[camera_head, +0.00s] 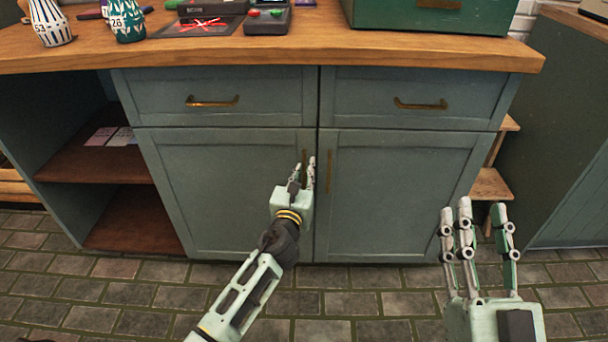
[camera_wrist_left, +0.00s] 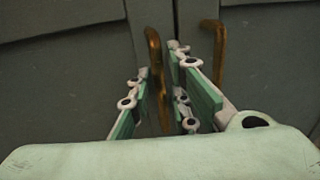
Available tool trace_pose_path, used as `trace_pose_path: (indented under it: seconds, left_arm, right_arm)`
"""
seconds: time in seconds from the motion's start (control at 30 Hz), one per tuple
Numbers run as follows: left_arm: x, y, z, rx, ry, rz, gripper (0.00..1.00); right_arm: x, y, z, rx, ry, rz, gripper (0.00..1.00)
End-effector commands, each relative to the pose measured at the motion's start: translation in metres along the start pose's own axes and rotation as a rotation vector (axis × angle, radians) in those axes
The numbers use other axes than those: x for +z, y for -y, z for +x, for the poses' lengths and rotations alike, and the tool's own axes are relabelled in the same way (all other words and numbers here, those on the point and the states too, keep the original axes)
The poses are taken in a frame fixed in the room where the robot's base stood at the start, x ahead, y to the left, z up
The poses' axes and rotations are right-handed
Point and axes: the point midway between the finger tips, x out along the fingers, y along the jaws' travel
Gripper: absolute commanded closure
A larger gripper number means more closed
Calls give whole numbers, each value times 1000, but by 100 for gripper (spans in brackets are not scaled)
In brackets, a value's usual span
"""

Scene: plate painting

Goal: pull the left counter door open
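The left counter door (camera_head: 215,185) is a grey-green panel, shut flush with the counter front. Its upright brass handle (camera_head: 304,158) is near the door's right edge. In the left wrist view the same handle (camera_wrist_left: 154,60) stands between the fingers of my left gripper (camera_wrist_left: 165,95). My left gripper (camera_head: 304,172) is open around the handle, with a gap visible on at least the right side; contact is unclear. My right gripper (camera_head: 480,230) is open and empty, in front of the counter at the lower right.
The right door (camera_head: 395,190) is shut, with its own brass handle (camera_head: 330,170) close to the left one. Two shut drawers (camera_head: 215,98) are above. Open shelves (camera_head: 95,165) lie to the left. The brick floor (camera_head: 350,302) before the counter is clear.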

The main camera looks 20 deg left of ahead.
Motion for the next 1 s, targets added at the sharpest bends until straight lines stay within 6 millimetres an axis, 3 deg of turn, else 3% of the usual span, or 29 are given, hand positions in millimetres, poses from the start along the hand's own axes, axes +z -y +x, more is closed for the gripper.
trace_pose_path:
  seconds: [0.2,0.4,1.0]
  left_arm:
    - [0,0,0,0,0,-1,83]
    - [0,0,0,0,0,-1,100]
    - [0,0,-3,-6,0,-1,100]
  right_arm:
    - [0,0,0,0,-1,0,60]
    - [0,0,0,0,0,0,60]
    - [1,0,0,0,6,1,60]
